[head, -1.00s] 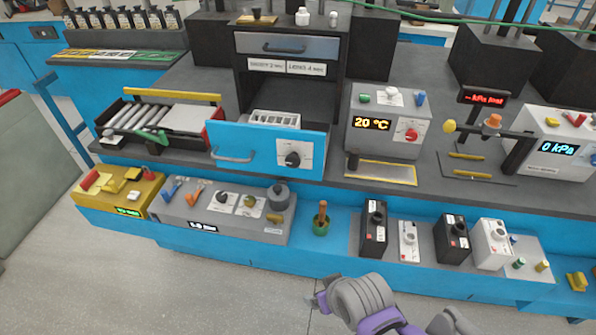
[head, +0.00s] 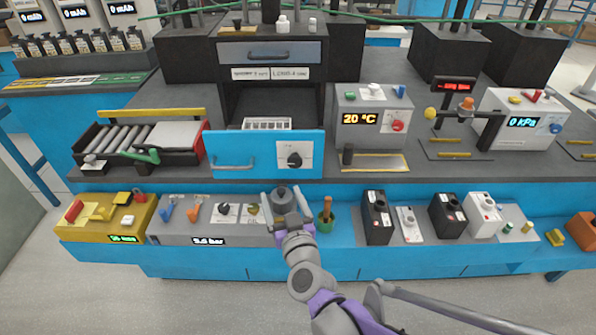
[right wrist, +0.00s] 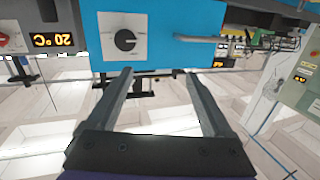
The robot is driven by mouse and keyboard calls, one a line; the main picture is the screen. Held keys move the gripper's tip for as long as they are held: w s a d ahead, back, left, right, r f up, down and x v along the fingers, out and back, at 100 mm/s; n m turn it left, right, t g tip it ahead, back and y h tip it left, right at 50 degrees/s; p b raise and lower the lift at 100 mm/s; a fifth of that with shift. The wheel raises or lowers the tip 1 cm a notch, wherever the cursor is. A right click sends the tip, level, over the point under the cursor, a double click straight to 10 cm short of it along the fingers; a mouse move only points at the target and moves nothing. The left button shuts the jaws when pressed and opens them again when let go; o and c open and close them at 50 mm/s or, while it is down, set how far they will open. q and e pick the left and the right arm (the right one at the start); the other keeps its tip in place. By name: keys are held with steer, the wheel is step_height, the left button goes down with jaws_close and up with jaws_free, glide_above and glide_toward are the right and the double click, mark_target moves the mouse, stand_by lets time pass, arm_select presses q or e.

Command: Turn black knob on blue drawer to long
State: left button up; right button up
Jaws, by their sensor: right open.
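The blue drawer (head: 232,148) stands out from the black cabinet in the head view, with a grey bar handle at its left. The black knob (head: 294,160) sits on a white plate at the drawer's right side. The knob (right wrist: 125,40) and its plate also show in the right wrist view, beyond and to the left of the fingers. My right gripper (head: 285,203) is open and empty, lower than the knob in the head view and apart from it. In the right wrist view its two fingers (right wrist: 157,85) are spread wide. My left gripper is out of view.
Labels (head: 270,74) sit above the drawer opening. A grey box with a 20 °C display (head: 372,119) stands right of the drawer.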

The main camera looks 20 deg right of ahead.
mark_target(295, 164)
steer(key=w+d+m+h, duration=0.1)
steer(key=w+d, duration=0.1)
steer(key=w, duration=0.2)
steer(key=w+d+f+m+h, duration=0.1)
steer(key=w+d+h, duration=0.1)
steer(key=w, duration=0.2)
steer(key=w+d+f+m+h, duration=0.1)
steer(key=w+d+h, duration=0.1)
steer(key=w, duration=0.1)
steer(key=shift+w+d+f, duration=0.1)
steer(key=shift+w, duration=0.3)
jaws_close()
